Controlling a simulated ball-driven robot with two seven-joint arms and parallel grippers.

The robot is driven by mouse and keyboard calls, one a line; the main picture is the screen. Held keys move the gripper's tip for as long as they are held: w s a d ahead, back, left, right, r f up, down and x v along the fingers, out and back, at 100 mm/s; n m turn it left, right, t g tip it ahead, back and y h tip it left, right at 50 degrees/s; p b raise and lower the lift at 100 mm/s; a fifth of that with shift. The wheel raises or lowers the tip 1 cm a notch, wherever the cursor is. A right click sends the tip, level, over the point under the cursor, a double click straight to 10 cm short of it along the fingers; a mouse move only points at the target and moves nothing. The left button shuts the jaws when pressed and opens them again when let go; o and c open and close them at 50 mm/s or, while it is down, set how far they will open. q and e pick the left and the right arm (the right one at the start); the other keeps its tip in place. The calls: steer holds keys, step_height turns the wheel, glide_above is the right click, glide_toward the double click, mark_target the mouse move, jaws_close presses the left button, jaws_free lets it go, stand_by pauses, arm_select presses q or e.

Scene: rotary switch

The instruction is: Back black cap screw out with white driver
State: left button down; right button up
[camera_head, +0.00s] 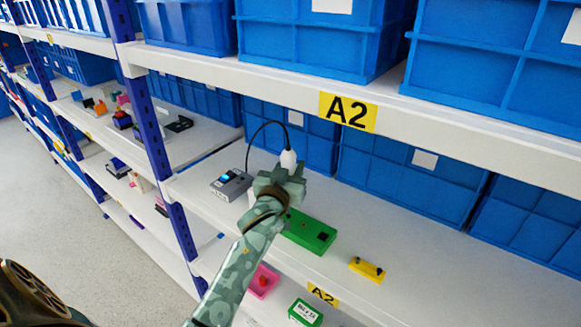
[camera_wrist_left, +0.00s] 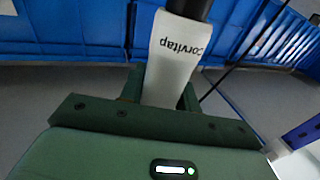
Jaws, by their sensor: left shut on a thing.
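My left gripper (camera_head: 287,178) is shut on the white driver (camera_head: 289,159) and holds it above the shelf. Only the driver's white top and its black cord show above the fingers in the head view. In the left wrist view the white driver body (camera_wrist_left: 172,58), marked "corvitap", stands between the fingers (camera_wrist_left: 160,95); its tip is hidden. A green block (camera_head: 310,232) with a dark square lies just right of my forearm, partly covered by it. A yellow block (camera_head: 367,269) with small dark heads lies further right. I cannot tell which head is the black cap screw. My right gripper is out of view.
A grey control box (camera_head: 231,184) with a blue display stands left of my gripper; the black cord arcs from it to the driver. Blue bins (camera_head: 410,180) line the back. An upper shelf edge (camera_head: 420,118) runs overhead. The shelf's right part (camera_head: 450,275) is clear.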

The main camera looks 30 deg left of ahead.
mark_target(291, 152)
arm_select(q)
steer(key=shift+s+f, duration=0.1)
steer(key=shift+f, duration=0.25)
stand_by(0.7)
steer(key=shift+r, duration=0.1)
stand_by(0.9)
step_height(291, 152, up, 5)
steer(key=p, duration=0.5)
steer(key=shift+p, duration=0.3)
